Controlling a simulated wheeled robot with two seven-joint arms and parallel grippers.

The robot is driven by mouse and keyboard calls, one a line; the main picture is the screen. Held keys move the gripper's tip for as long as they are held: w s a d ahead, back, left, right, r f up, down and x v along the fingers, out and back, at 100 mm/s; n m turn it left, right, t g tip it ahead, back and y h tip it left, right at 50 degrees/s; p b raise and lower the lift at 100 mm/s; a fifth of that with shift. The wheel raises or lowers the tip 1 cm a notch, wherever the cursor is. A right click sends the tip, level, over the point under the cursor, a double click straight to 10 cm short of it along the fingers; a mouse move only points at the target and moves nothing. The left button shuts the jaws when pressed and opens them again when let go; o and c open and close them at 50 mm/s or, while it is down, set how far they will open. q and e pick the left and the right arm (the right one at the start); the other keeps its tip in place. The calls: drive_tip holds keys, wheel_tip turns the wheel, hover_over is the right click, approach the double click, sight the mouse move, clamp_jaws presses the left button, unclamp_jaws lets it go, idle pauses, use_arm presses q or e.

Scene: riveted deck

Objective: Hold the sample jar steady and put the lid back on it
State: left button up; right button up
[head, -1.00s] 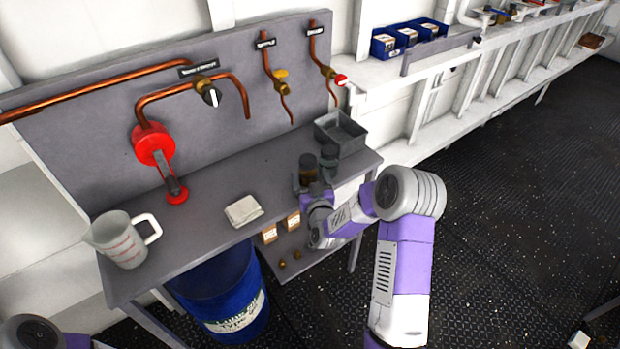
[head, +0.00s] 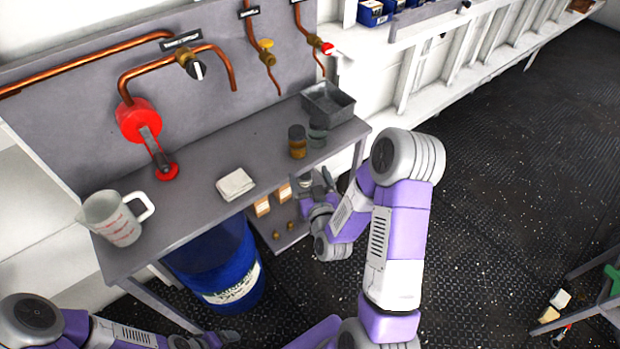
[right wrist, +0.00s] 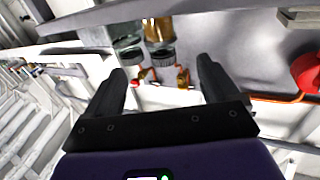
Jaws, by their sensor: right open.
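Two jars stand upright side by side near the front right of the grey bench: an amber one (head: 297,148) and a grey-green glass one (head: 317,136). Each has a dark lid-like top. In the right wrist view the amber jar (right wrist: 157,30) and the clear glass jar (right wrist: 126,38) appear upside down, dark ribbed caps toward me. I cannot tell which is the sample jar; no loose lid shows. My right gripper (head: 318,182) is open and empty, apart from the jars at the bench's front edge. My left gripper (head: 215,340) is low at the bottom edge, its jaws unclear.
A grey tray (head: 328,102) stands behind the jars. A folded cloth (head: 235,184) and a measuring jug (head: 115,218) are on the bench to the left. Copper pipes with valves line the back panel. Small boxes (head: 262,206) lie below; a blue drum (head: 220,270) stands underneath.

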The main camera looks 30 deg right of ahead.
drive_tip(key=shift+s, duration=0.15)
drive_tip(key=shift+a, duration=0.1)
idle(0.3)
drive_tip(key=s+a+f+g+y, duration=0.2)
drive_tip(key=a+f+g+y, duration=0.15)
drive_tip(key=a+f, duration=0.4)
drive_tip(key=s+a+f+g+y, duration=0.25)
drive_tip(key=a+f+g, duration=0.2)
drive_tip(key=f, duration=0.55)
drive_tip(key=s+a+f+g+y, duration=0.2)
drive_tip(key=s+a+f+g, duration=0.2)
drive_tip(key=s, duration=0.3)
drive_tip(key=s+a+f+n+g+y, duration=0.1)
drive_tip(key=s+a+f+g, duration=0.3)
drive_tip(key=s, duration=0.3)
drive_tip(key=shift+s+a+f+g+y, duration=0.3)
drive_tip(key=shift+a+f+g+y, duration=0.1)
drive_tip(key=shift+a, duration=0.45)
drive_tip(key=shift+r, duration=0.2)
